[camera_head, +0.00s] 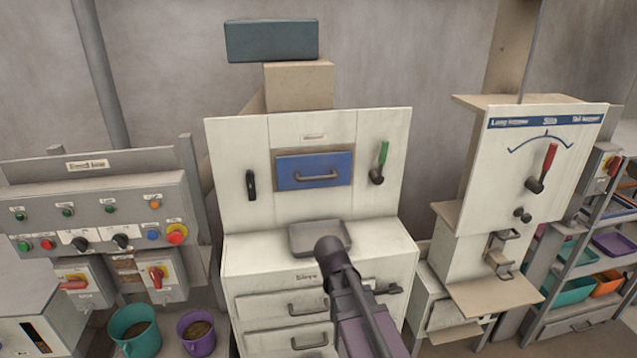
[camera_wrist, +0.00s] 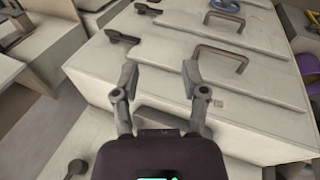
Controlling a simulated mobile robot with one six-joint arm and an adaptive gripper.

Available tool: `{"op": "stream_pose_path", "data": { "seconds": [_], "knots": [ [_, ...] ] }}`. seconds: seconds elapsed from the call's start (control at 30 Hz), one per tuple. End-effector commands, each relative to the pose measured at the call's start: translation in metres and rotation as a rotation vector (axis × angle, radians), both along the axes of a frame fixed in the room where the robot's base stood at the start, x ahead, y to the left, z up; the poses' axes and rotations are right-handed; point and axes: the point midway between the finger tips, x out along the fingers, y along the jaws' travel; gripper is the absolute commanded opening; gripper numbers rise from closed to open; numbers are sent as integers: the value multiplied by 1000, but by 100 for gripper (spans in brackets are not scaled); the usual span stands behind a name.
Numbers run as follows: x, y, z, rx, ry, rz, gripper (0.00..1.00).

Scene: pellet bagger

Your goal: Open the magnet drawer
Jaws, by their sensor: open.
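In the head view a blue drawer front (camera_head: 314,170) with a grey bar handle (camera_head: 316,177) sits flush in the upper panel of the white cabinet; its small label is unreadable, so I cannot confirm it is the magnet drawer. Lower down are pale drawers with bar handles (camera_head: 307,309), partly behind my arm. In the wrist view my gripper (camera_wrist: 158,76) is open and empty, over pale drawer fronts. A bar handle (camera_wrist: 218,54) is beyond the right finger, apart from it. The fingers cannot be made out in the head view.
A black lever (camera_head: 250,185) and a green-handled lever (camera_head: 379,163) flank the blue front. A grey lidded box (camera_head: 319,238) stands on the ledge below. Dark latches (camera_wrist: 122,38) sit beside the lower drawers. Teal (camera_head: 135,331) and purple (camera_head: 196,332) buckets stand at the left.

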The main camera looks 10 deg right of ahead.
Motion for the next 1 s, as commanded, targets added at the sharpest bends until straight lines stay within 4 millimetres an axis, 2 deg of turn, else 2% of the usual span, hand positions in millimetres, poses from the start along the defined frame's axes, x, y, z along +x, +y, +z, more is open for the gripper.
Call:
{"op": "stream_pose_path", "data": {
  "seconds": [0.03,0.17,0.33,0.47,0.6,0.8,1.0],
  "knots": [
    [21,2,8,-57,-19,30,57],
    [61,5,29,-216,-74,115,57],
    [114,18,62,-427,-146,234,57],
    [153,37,90,-589,-199,330,57],
    [193,66,124,-762,-254,435,57],
    [232,107,163,-961,-313,555,57],
    [246,128,180,-1055,-339,608,57]
  ]
}}
